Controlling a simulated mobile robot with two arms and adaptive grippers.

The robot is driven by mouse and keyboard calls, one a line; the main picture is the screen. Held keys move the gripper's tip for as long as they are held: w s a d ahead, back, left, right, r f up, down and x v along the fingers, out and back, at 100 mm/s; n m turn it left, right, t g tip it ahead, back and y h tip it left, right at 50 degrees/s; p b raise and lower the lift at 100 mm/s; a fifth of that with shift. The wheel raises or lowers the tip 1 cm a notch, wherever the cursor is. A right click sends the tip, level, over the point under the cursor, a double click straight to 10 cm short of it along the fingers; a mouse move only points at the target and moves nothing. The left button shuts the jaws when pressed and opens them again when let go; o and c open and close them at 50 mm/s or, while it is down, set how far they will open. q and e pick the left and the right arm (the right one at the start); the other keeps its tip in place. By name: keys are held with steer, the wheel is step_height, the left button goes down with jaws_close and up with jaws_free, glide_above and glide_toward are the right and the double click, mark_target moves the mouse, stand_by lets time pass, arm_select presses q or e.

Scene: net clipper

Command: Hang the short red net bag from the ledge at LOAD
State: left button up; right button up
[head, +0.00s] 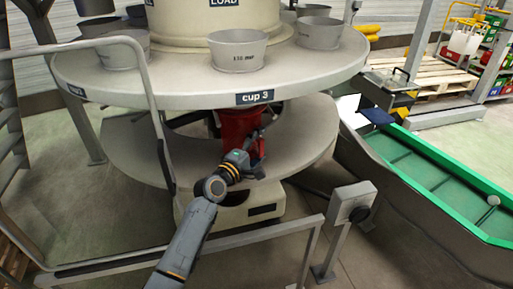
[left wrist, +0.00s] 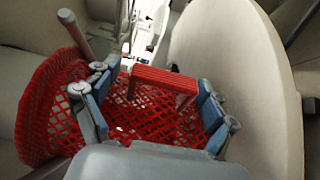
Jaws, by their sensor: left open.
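The red net bag (head: 238,125) hangs below the rim of the round table by the cup 3 label, partly hidden by my left gripper (head: 254,152). In the left wrist view, the bag's red mesh (left wrist: 45,100) spreads at the left and behind the fingers. A ridged red bar (left wrist: 165,78) lies between the fingertips of my left gripper (left wrist: 158,82), which is open with its fingers apart on both sides of it. I cannot tell whether the fingers touch it. The LOAD label (head: 224,2) is on the central drum at the top. My right gripper is not in view.
Grey cups (head: 238,52) stand around the upper round table (head: 180,84). A lower disc (head: 315,130) sits beneath it. A metal rail (head: 110,262) crosses in front, with a post box (head: 352,203). A green conveyor (head: 420,170) is at the right.

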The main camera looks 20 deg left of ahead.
arm_select(q)
steer(key=v, duration=1.2)
steer(key=s+d+f+m+g, duration=0.3)
steer(key=s+f+m+g, duration=0.15)
steer(key=s+f, duration=0.3)
steer(key=s+d+f+m+g, duration=0.4)
steer(key=s+f+m, duration=0.2)
steer(key=s, duration=0.2)
steer(key=s+a+f+m+g+y, duration=0.2)
steer(key=s+m+g, duration=0.1)
steer(key=s, duration=0.5)
steer(key=s+a+f+m+g+y, duration=0.2)
steer(key=s+f+m+g+y, duration=0.1)
steer(key=s, duration=0.6)
step_height(320, 180, down, 25)
steer(key=s, duration=0.1)
steer(key=s+a+f+g, duration=0.2)
steer(key=s+f, duration=1.4)
steer(key=s, duration=0.1)
steer(key=shift+a+f+m, duration=0.35)
steer(key=shift+f, duration=0.05)
